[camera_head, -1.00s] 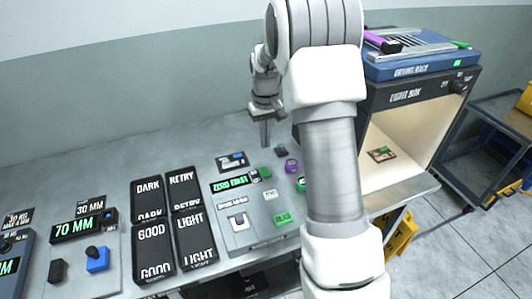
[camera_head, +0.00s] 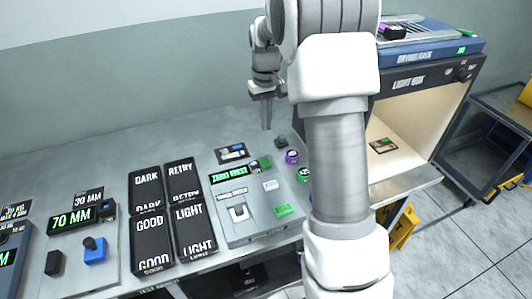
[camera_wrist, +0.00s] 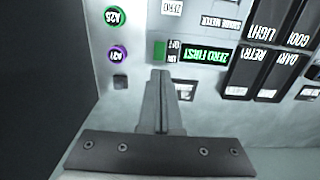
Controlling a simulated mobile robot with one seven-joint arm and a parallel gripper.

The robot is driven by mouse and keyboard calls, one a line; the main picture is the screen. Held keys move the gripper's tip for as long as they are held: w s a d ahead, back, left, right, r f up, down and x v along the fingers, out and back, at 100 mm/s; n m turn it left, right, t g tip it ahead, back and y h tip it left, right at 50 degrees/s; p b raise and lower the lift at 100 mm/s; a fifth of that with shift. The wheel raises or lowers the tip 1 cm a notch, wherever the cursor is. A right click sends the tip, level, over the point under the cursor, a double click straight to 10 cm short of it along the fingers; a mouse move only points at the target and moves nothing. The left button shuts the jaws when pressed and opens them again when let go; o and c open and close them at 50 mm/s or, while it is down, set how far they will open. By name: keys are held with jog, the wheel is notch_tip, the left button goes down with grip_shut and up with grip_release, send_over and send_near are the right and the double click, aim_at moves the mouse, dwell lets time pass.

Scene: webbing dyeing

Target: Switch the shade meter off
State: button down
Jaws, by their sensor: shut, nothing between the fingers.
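The shade meter (camera_head: 235,220) is a grey panel on the bench with a lit green display (camera_head: 229,175) reading ZERO FIRST. A small dark and green switch (camera_head: 261,163) sits at the display's right end. In the wrist view, upside down, the green switch piece (camera_wrist: 159,50) stands beside a small black label (camera_wrist: 173,50), left of the display. My gripper (camera_head: 267,125) is shut and empty, pointing down above the bench behind the meter. In the wrist view its fingertips (camera_wrist: 160,76) show just below the green switch piece in the picture, with no clear contact.
Black trays (camera_head: 152,242) marked GOOD, DARK, LIGHT and RETRY lie left of the meter. Purple (camera_head: 292,157) and green (camera_head: 303,175) round pieces stand right of it. A light box (camera_head: 420,120) stands at the right. The bench behind the meter is mostly clear.

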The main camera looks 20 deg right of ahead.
aim_at(266, 165)
notch_tip(266, 165, down, 14)
dwell(0.7)
jog(key=shift+s+f, duration=0.1)
jog(key=shift+f, duration=0.2)
jog(key=shift+r, duration=0.15)
